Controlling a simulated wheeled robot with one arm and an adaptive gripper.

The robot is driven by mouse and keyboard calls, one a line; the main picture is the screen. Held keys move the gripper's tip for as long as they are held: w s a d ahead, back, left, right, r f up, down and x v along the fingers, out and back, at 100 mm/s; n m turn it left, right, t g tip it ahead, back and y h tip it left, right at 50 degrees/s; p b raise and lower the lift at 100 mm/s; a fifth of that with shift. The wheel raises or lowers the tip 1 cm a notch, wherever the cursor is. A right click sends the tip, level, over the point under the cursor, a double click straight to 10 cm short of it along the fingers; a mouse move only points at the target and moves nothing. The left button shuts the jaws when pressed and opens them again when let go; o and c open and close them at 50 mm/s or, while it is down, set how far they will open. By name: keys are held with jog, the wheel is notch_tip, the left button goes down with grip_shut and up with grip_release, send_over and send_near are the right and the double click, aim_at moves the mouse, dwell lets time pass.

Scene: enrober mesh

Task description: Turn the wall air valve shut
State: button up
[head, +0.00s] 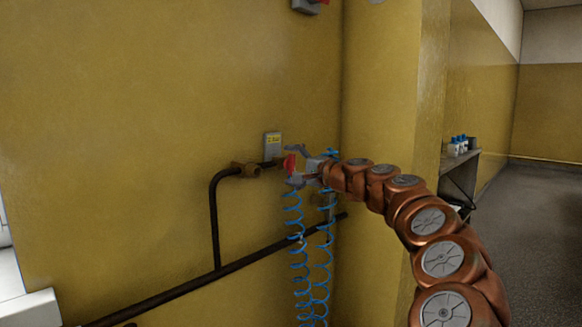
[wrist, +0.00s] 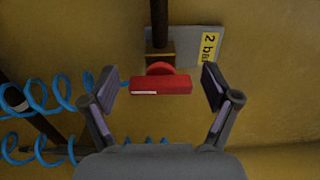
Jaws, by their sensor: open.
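The wall air valve has a red handle (head: 290,162) at the end of a dark pipe run on the yellow wall. In the wrist view the red handle (wrist: 161,85) lies crosswise in front of its brass body (wrist: 160,52). My gripper (head: 296,166) is at the valve with its fingers apart. In the wrist view the two fingers of my gripper (wrist: 162,88) stand left and right of the handle, with a gap on each side. I see no contact. The gripper partly hides the valve in the head view.
A grey plate with a yellow label (head: 272,144) is on the wall behind the valve. Blue coiled hoses (head: 308,260) hang below it. A dark pipe (head: 180,290) runs low along the wall. A shelf with bottles (head: 460,148) stands at the right, beyond the wall corner.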

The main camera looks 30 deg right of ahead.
jog(key=v, duration=1.2)
dwell(0.4)
jog(key=s+a+r+n+g+y+p, duration=0.2)
jog(key=a+n+g+p, duration=0.3)
jog(key=a, duration=1)
jog(key=s+a+r+n+g+y+p, duration=0.25)
jog(key=a+n+p, duration=0.4)
jog(key=a, duration=0.75)
jog(key=s+a+f+n+g+h+p, duration=0.1)
jog(key=s+a+f+g+p, duration=0.15)
jog(key=s+a+p, duration=0.2)
jog(key=s+a+f+n+g+h+p, duration=0.1)
jog(key=s+a+g+p, duration=0.25)
jog(key=s, duration=0.25)
jog(key=s+d+f+n+g+h+p, duration=0.1)
jog(key=s+d+g+h+p, duration=0.1)
jog(key=s+p, duration=0.4)
jog(key=s+d+f+g+h+p, duration=0.2)
jog(key=s+p, duration=0.4)
jog(key=s, duration=0.8)
jog(key=shift+s+d+n+g+h, duration=0.35)
jog(key=shift+d+g+h, duration=0.5)
jog(key=shift+d+h, duration=0.25)
jog(key=shift+s+d+f, duration=0.1)
jog(key=shift+s+f, duration=0.15)
jog(key=shift+s, duration=0.15)
jog(key=shift+c, duration=0.3)
